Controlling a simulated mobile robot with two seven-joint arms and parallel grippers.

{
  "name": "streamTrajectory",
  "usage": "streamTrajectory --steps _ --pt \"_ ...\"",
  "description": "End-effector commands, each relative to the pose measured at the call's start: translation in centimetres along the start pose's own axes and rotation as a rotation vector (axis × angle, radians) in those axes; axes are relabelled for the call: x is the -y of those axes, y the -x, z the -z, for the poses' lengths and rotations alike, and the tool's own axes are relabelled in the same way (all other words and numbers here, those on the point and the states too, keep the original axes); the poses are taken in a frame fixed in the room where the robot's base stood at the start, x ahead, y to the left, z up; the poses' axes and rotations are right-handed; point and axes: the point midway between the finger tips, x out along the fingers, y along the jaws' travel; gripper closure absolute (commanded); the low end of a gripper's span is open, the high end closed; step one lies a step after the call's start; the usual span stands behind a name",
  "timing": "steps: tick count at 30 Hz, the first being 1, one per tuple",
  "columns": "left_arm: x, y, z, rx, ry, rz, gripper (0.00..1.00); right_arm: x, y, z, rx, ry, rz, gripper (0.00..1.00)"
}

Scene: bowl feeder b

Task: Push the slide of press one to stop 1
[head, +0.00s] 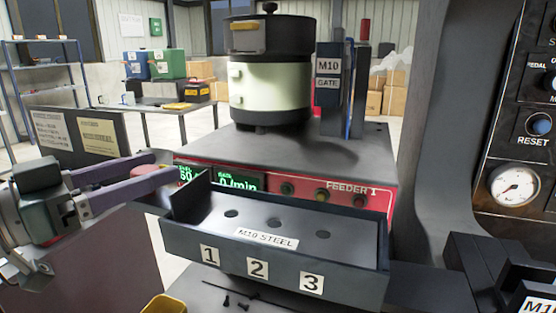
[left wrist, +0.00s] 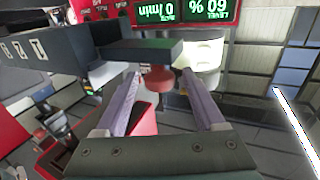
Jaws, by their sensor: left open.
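A grey tray-like part (head: 278,262) juts out in front of the feeder, with stop numbers 1, 2 and 3 on its front and an "M10 STEEL" label. At its left end is a dark bar (left wrist: 150,48) with a red knob (left wrist: 158,78); in the head view the knob (head: 146,170) is partly covered by a finger. My left gripper (head: 165,167) is open, its purple fingers reaching right toward this end. In the left wrist view the knob shows between the fingertips, with gaps on both sides; whether it is fully between them in depth is unclear. My right gripper is not in view.
The feeder (head: 272,160) with its red panel stands behind the tray, a round bowl unit (head: 268,85) on top. A dark panel with a gauge (head: 514,187) is at right. Small dark bolts (head: 237,303) and a yellow bin (head: 163,305) lie below the tray.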

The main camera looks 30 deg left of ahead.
Motion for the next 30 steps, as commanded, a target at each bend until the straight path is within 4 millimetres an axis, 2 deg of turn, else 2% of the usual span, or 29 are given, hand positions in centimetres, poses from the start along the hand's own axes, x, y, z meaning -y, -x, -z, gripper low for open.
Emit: streamTrajectory --steps 3,9,20,30 --pt "0.0 -1.6 0.1 -0.004 0.0 0.001 0.29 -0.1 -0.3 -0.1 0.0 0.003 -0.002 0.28" --pt "0.0 -3.0 0.0 -0.001 0.0 0.0 0.29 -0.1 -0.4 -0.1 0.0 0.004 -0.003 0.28" --pt "0.0 -3.3 0.0 0.001 0.0 0.0 0.29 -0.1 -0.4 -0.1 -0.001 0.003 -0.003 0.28" --pt "0.0 -3.3 0.0 0.001 0.0 0.0 0.67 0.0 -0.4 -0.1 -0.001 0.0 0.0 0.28"
